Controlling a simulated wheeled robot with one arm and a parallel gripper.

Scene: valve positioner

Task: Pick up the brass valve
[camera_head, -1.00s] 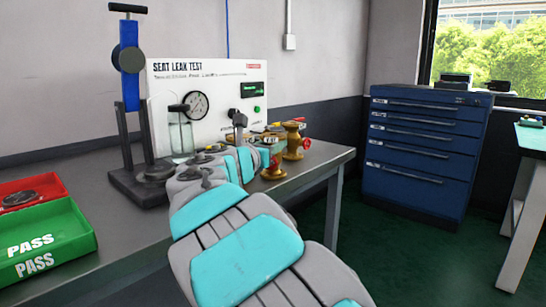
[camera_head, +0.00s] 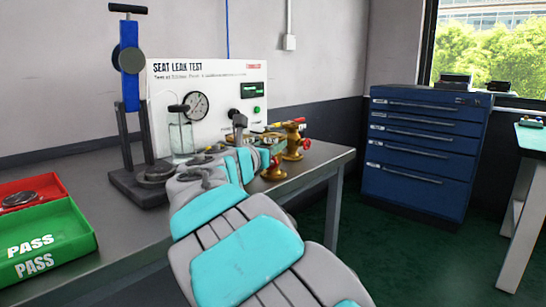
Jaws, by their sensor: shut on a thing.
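Brass valves (camera_head: 293,140) stand in a cluster near the right end of the grey bench, in front of the seat leak test panel. One brass valve is upright with a flanged top, and a brass flange (camera_head: 273,170) shows lower at the left. Small red and yellow parts show among them. My arm reaches from the bottom of the picture to this cluster. My gripper (camera_head: 272,150) is at the cluster's left side, shut on a brass valve. The forearm hides most of the jaws, so the exact grip point is hidden.
The seat leak test panel (camera_head: 225,105) and a blue-and-black clamp stand (camera_head: 131,85) are behind and left of the arm. A green PASS tray (camera_head: 45,245) and a red tray (camera_head: 30,190) lie at far left. A blue drawer cabinet (camera_head: 425,150) stands right, beyond green floor.

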